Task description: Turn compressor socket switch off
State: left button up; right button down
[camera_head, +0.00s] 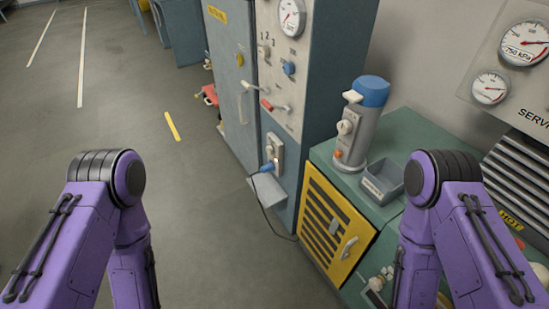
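A socket plate (275,150) is on the front of the tall blue-grey cabinet (326,70), below its control panel. A blue plug (267,168) sits at its lower part, with a dark cable hanging down to the floor. A small switch seems to be on the plate above the plug, but it is too small to tell its position. I cannot read a label there. My purple arms show at the lower left and lower right, both well apart from the socket. Both grippers are outside the view.
A green bench (405,135) right of the cabinet carries a blue-topped grey canister (358,125) and a grey tray (382,182). A yellow slatted door (330,225) is in its front. Levers (272,105) stick out of the cabinet panel. Open floor (215,240) lies left.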

aim_at(270, 150)
jog(key=u, duration=0.45)
jog(key=k, duration=0.6)
jog(key=u, duration=0.65)
jog(key=i, duration=0.85)
jog(key=z, duration=1)
jog(key=i, duration=0.65)
jog(key=z, duration=0.8)
